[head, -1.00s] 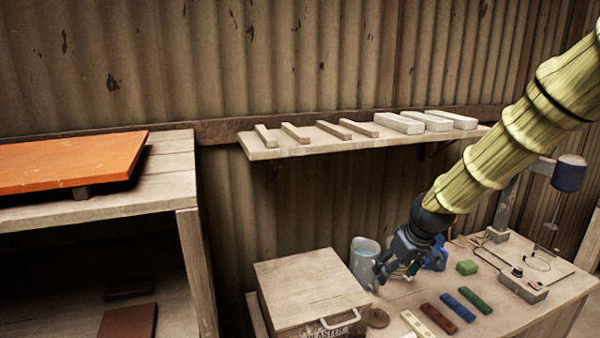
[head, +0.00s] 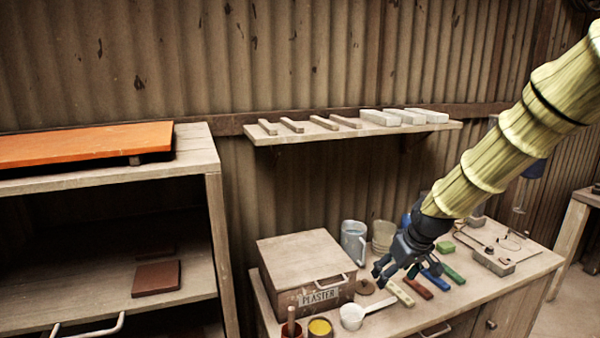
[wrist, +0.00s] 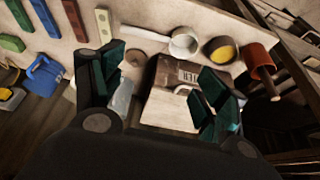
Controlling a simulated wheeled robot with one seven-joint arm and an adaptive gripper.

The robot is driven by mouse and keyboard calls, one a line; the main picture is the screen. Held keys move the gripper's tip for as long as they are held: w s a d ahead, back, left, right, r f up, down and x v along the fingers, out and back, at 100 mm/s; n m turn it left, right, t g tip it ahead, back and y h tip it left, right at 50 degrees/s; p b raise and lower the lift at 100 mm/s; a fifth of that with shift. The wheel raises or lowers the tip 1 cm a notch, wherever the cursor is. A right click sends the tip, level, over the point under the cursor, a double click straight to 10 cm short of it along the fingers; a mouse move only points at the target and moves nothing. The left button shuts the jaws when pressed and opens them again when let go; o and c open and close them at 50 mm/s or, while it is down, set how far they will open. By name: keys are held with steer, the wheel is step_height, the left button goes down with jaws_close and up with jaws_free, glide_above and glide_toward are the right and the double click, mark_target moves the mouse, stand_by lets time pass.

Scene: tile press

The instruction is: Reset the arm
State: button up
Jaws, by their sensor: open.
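My gripper (head: 394,272) is at the end of my arm, in front of and above the workbench (head: 450,305) in the head view. In the wrist view, the two green-lined fingers of my gripper (wrist: 155,92) stand wide apart with nothing between them. The same box (head: 305,262) stands left of my gripper in the head view. My gripper hides part of the bench behind it.
Coloured bars, including a red one (head: 418,289), lie near my gripper. A clear jug (head: 354,240), a white scoop (head: 353,316) and a yellow-filled pot (head: 319,327) stand on the bench. A wall shelf (head: 290,137) holds several sticks and blocks. A cabinet (head: 190,160) is at left.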

steer(key=s+a+f+m+g+b, duration=0.15)
steer(key=s+f, duration=0.35)
steer(key=f, duration=0.5)
steer(key=s+f+b, duration=0.2)
steer(key=s+f, duration=0.2)
steer(key=f, duration=0.6)
steer(key=s+a+f+m+g+b, duration=0.1)
steer(key=s+f, duration=0.4)
steer(key=f, duration=0.5)
steer(key=s+f+m+g+b, duration=0.1)
steer(key=s+f+b, duration=0.1)
steer(key=s+f, duration=0.8)
steer(key=s+f+m+h+b, duration=0.1)
steer(key=s+f+b, duration=0.2)
steer(key=s+f, duration=0.7)
steer(key=s, duration=0.9)
steer(key=shift+d+f+g+h, duration=0.2)
steer(key=shift+d+g+h, duration=0.1)
steer(key=shift+d+g, duration=0.1)
